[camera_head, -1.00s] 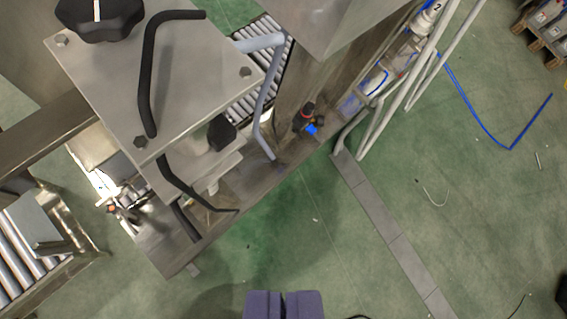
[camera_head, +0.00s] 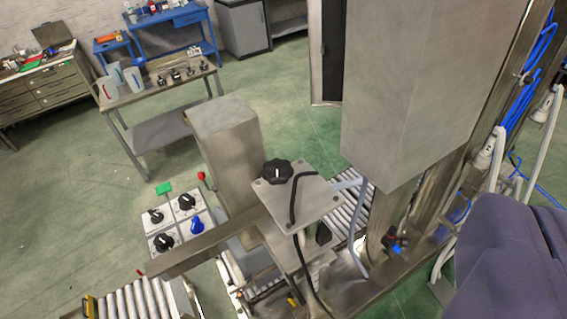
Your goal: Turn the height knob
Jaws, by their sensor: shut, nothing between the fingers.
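A black lobed knob (camera_head: 277,172) with a white mark sits on a flat grey metal plate (camera_head: 315,197) near the middle of the view. A second, smaller dark knob (camera_head: 323,234) shows below the plate's right edge, partly hidden. A control panel (camera_head: 176,222) to the left carries black knobs and one blue knob (camera_head: 197,225). No label tells which one is the height knob.
A tall grey metal column (camera_head: 410,85) stands right of the plate. A roller conveyor (camera_head: 135,300) is at the lower left. A workbench (camera_head: 165,85) and blue table (camera_head: 165,22) stand behind, with open green floor between.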

